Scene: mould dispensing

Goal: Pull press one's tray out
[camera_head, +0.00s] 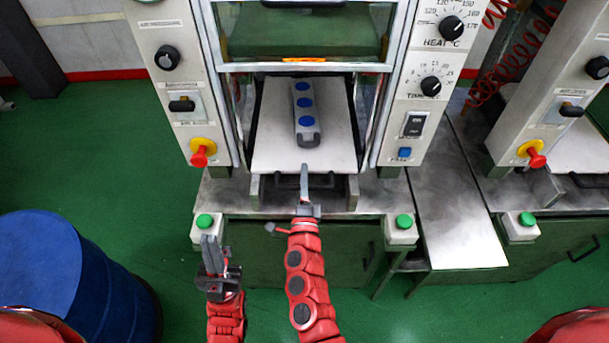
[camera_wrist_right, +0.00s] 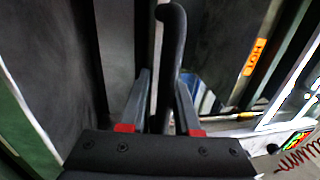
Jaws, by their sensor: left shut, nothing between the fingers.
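Press one's tray (camera_head: 275,140) is a pale flat plate in the middle of the head view, lying in the press opening. A dark handle (camera_head: 287,181) sits at its front edge. A grey mould with blue discs (camera_head: 304,110) lies on the tray. My right gripper (camera_head: 304,178) is at the tray's front, by the handle. In the right wrist view a dark bar (camera_wrist_right: 174,50), apparently the handle, stands between its two fingers, with a visible gap on the left side. My left gripper (camera_head: 210,245) is shut and empty, lower left, in front of the press.
Green buttons on white boxes (camera_head: 205,225) (camera_head: 403,226) flank the tray's front. A blue barrel (camera_head: 75,275) stands at lower left. A second press (camera_head: 565,100) stands at right, beyond a metal side table (camera_head: 450,220).

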